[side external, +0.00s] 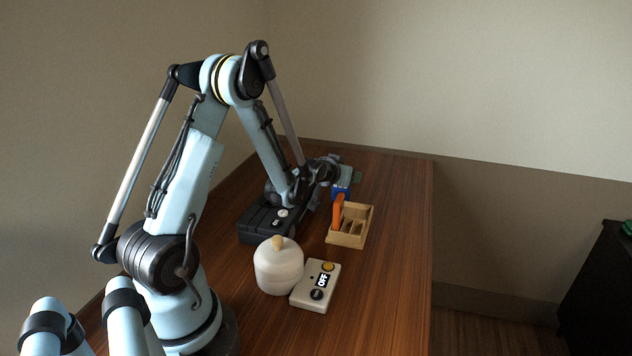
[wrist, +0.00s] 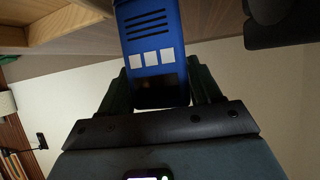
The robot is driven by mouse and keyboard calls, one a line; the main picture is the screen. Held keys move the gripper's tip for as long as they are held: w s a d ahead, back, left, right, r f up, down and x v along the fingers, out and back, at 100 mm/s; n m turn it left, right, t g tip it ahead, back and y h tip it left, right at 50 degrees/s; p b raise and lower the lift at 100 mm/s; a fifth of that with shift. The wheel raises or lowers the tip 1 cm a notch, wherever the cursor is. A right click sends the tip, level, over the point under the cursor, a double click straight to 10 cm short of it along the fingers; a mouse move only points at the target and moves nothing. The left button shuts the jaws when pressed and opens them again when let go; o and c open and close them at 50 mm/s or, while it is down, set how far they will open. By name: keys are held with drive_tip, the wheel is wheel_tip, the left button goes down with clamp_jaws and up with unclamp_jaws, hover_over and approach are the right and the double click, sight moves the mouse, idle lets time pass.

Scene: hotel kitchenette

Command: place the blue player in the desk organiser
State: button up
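The blue player (side external: 341,193) is at the far end of the wooden desk organiser (side external: 347,239), next to an upright orange item (side external: 338,213). I cannot tell whether its lower end is inside a compartment or just behind the rim. In the wrist view the blue player (wrist: 151,38), with dark slots and three pale squares, sits between both fingers of my gripper (wrist: 157,88). The gripper is shut on it. The organiser's wooden edge (wrist: 55,22) shows at the upper left there.
A black box (side external: 256,226) stands left of the organiser, under my forearm. The brown table (side external: 395,220) is clear to the right.

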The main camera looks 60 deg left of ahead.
drive_tip(key=o, duration=0.4)
drive_tip(key=shift+r, duration=0.2)
drive_tip(key=v, duration=1.2)
drive_tip(key=d+m+h, duration=0.1)
drive_tip(key=d, duration=0.2)
drive_tip(key=d+r+m+h, duration=0.1)
drive_tip(key=d, duration=0.3)
drive_tip(key=d+r+m+h, duration=0.1)
drive_tip(key=d, duration=0.3)
drive_tip(key=shift+s+d+r+g+h, duration=0.2)
drive_tip(key=shift+s+d+g+h, duration=0.05)
drive_tip(key=shift+s+g+h, duration=0.15)
drive_tip(key=s+d+m+h, duration=0.1)
drive_tip(key=s+d, duration=0.1)
drive_tip(key=d, duration=0.1)
drive_tip(key=s+d+m+g+h, duration=0.1)
drive_tip(key=s+d, duration=0.1)
drive_tip(key=d, duration=0.2)
drive_tip(key=s+d+r+m+g+h, duration=0.1)
drive_tip(key=s+d, duration=0.2)
drive_tip(key=shift+s+d+m, duration=0.1)
drive_tip(key=shift+d+m, duration=0.3)
drive_tip(key=shift+c, duration=0.9)
drive_tip(key=shift+s+d, duration=0.1)
drive_tip(key=shift+d, duration=0.05)
drive_tip(key=shift+c, duration=1.1)
drive_tip(key=c, duration=0.4)
